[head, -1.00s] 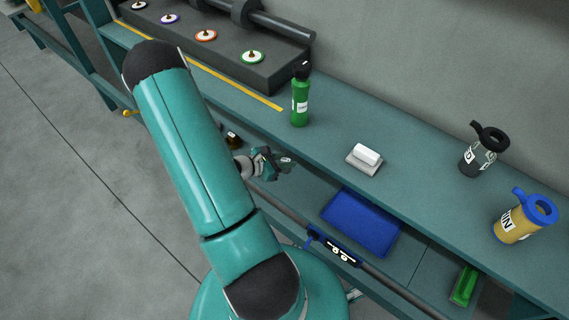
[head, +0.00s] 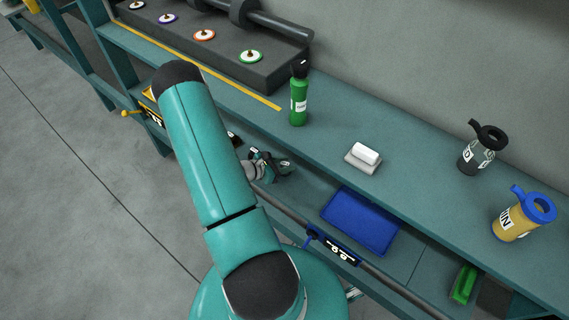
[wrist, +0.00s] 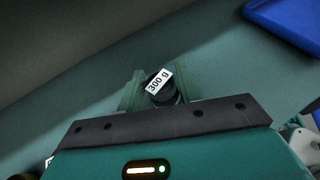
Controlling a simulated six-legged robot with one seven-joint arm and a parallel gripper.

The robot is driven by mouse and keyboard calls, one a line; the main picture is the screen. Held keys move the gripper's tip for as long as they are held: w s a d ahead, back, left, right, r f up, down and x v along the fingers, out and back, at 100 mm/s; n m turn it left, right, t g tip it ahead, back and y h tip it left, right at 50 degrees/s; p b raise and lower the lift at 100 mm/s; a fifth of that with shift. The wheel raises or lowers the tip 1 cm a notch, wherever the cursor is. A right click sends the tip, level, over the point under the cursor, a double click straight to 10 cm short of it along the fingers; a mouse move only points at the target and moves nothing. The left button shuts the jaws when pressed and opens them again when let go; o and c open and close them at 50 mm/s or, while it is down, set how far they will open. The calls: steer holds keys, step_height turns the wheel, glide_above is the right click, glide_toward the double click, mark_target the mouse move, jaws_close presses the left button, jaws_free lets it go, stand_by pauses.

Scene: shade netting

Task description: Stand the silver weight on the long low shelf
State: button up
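The silver weight (wrist: 159,83) shows in the wrist view as a small round body, dark in this shade, with a white "300 g" label. It sits between the two green fingers of my gripper (wrist: 160,93), which appear closed on its sides. In the head view my gripper (head: 272,167) is at the front edge of the bench, with the weight at its tips too small to make out clearly. The long low shelf (head: 310,186) is the teal board under the bench top. Whether the weight touches it I cannot tell.
A blue tray (head: 361,221) lies on the low shelf to the right. A rail with a blue label holder (head: 333,246) runs along its front. The bench top overhead carries a green bottle (head: 298,100), a white block (head: 365,154) and two labelled jugs (head: 482,150).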

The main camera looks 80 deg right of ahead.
steer(key=shift+o, duration=1.1)
steer(key=shift+r, duration=0.2)
steer(key=v, duration=1.2)
steer(key=shift+f, duration=0.1)
